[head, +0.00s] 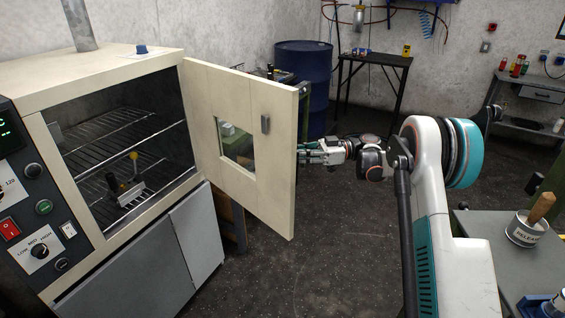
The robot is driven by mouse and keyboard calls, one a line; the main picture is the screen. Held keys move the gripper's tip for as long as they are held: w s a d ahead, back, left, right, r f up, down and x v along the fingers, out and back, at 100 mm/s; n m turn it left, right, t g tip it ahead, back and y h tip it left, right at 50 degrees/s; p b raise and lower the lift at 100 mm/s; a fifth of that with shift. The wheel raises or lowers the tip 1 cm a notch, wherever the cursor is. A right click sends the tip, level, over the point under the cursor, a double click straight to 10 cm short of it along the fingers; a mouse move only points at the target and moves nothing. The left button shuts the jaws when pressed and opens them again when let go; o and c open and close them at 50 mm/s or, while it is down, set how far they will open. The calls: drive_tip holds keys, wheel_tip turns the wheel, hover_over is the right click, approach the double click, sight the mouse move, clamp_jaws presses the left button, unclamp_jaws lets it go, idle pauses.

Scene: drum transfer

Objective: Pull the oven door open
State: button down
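The oven (110,65) stands at the left with its cream door (275,190) swung wide open on the right side. Wire racks and a small metal item with a yellow knob (130,175) show inside. My gripper (302,152) is just right of the door's free edge, at about window height. Its tips are close to the edge or partly hidden behind it. I cannot tell whether it touches the door or how far its fingers are apart.
A blue drum (304,75) and a dark stand (375,60) are at the back. A grey bench (490,240) with a labelled pot (526,232) is at the right. The dark floor (340,265) below the door is clear.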

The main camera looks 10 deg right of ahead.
drive_tip(key=shift+n+g, duration=0.5)
drive_tip(key=shift+g, duration=0.3)
drive_tip(key=shift+w+d+f, duration=0.2)
drive_tip(key=shift+w+d, duration=1.35)
drive_tip(key=shift+d, duration=0.25)
